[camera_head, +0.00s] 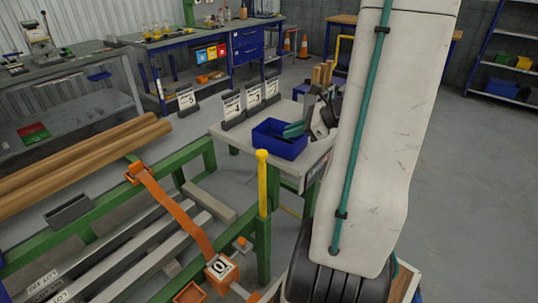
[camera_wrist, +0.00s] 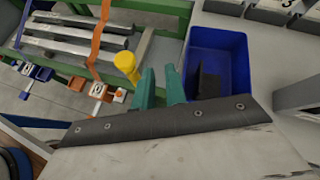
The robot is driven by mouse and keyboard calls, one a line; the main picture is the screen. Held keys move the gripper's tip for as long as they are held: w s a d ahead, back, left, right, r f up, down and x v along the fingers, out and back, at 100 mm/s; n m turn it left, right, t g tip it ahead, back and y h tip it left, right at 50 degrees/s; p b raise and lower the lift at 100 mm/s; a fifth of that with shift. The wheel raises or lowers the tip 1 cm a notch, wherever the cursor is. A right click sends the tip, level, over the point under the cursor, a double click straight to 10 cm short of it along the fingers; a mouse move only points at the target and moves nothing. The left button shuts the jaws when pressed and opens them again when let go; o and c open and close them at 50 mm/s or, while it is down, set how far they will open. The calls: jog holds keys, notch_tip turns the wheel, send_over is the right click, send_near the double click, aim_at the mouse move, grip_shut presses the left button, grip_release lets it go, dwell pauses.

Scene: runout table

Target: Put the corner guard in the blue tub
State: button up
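The blue tub (camera_head: 268,143) stands on the light table; it also shows in the wrist view (camera_wrist: 222,45). My gripper (camera_head: 293,129) is at the tub's right side in the head view. In the wrist view, my gripper's two teal fingers (camera_wrist: 160,84) stand apart with a narrow, empty gap, beside the tub's left wall. A dark angled piece (camera_wrist: 207,84), which looks like the corner guard, is inside the tub, to the right of the fingers and not between them. Its lower part is hidden by my gripper's body. The head view does not show it clearly.
A yellow-capped post (camera_head: 262,185) rises close in front of the tub. Numbered cards (camera_head: 252,97) stand behind it. A grey angled piece (camera_head: 68,211) rests on the green frame at left, near an orange strap (camera_head: 180,215). Open floor lies to the right.

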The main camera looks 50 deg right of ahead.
jog(key=s+a+r+n+g+y, duration=0.1)
jog(key=a+r+n+g, duration=0.25)
jog(key=a+n, duration=0.55)
jog(key=a+r+n+g+y, duration=0.1)
jog(key=a+r+n+g, duration=0.4)
jog(key=a, duration=0.8)
jog(key=s+a+r+n+h, duration=0.2)
jog(key=s+a+n+h, duration=0.4)
jog(key=s+n, duration=0.5)
jog(key=a+n, duration=0.1)
jog(key=n, duration=0.3)
jog(key=shift+s+a+n+g+h, duration=0.15)
jog(key=shift+a+n+g+h, duration=0.1)
jog(key=shift+n+g+h, duration=0.1)
jog(key=shift+s, duration=0.1)
